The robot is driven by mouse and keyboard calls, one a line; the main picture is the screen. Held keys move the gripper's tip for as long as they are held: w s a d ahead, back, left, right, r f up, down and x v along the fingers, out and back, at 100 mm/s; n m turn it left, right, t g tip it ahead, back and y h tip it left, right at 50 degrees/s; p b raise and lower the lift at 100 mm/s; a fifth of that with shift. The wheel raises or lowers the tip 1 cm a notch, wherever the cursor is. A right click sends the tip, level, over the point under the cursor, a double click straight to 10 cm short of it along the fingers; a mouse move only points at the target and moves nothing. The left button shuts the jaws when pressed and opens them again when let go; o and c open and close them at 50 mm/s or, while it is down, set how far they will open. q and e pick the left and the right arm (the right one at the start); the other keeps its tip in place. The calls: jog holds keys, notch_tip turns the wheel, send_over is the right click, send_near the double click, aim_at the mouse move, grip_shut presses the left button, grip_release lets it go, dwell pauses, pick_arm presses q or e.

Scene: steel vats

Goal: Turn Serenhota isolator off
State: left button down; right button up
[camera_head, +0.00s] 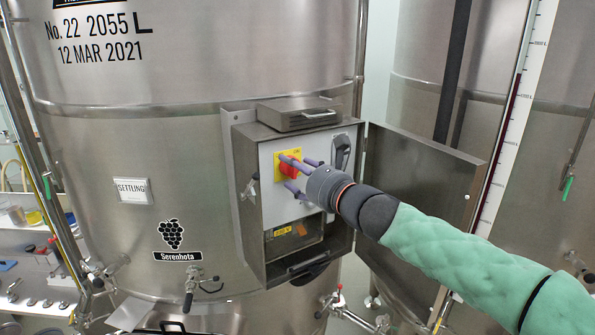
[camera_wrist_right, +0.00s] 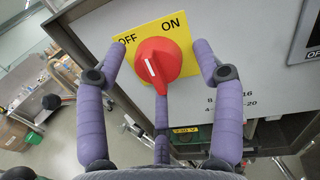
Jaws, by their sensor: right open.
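The Serenhota isolator is a red rotary knob (camera_head: 290,166) on a yellow plate on the grey panel of an open steel box on the vat. In the right wrist view the red knob (camera_wrist_right: 158,65) has a white line, with OFF and ON printed above it on the yellow plate (camera_wrist_right: 185,38). I cannot tell for sure which word the line points to. My right gripper (camera_head: 298,172) is open at the knob, its purple fingers spread on either side of it and a third below. Whether they touch it is unclear. My left gripper is not in view.
The vat carries a Serenhota grape label (camera_head: 178,256) and a SETTLING sign (camera_head: 132,190). The box's steel door (camera_head: 425,185) stands open to the right, behind my right arm. A black handle (camera_head: 341,152) sits right of the knob. A small case (camera_head: 298,113) tops the box.

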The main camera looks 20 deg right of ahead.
jog(key=c, duration=1.1)
jog(key=shift+c, duration=0.2)
jog(key=shift+f+n, duration=0.1)
jog(key=shift+n, duration=0.2)
jog(key=n, duration=0.3)
jog(key=shift+b, duration=0.4)
jog(key=n+h, duration=0.1)
jog(key=n, duration=0.4)
jog(key=shift+n, duration=0.3)
jog(key=shift+g, duration=0.3)
